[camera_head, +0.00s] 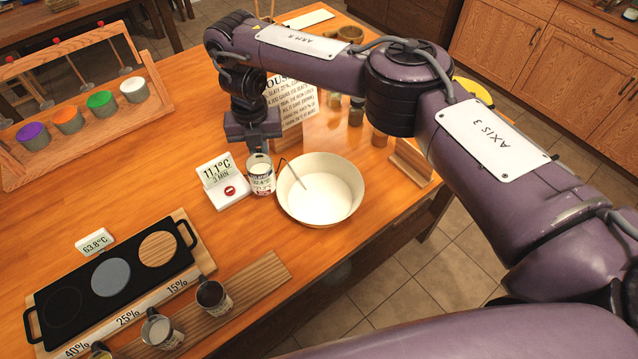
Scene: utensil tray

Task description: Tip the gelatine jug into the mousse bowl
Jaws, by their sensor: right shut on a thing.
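A small jug (262,181) with a white printed label stands upright just left of the mousse bowl, beside the temperature display. Its lettering is too small to read fully. My right gripper (258,150) reaches down from above and is shut on the jug's top part. I cannot tell whether the jug touches the table. The mousse bowl (357,182) is wide and cream-coloured, holds a pale, smooth filling, and has a thin dark-handled tool leaning in it. My left gripper is not in view.
A display (220,183) reads 11.1°C, 3 MIN. A black hot plate (75,275) reads 63.8°C; several metal jugs (213,297) stand before it. A wooden rack (150,112) holds coloured-lid pots. A recipe card (297,105) stands behind. Bare table lies left of the display.

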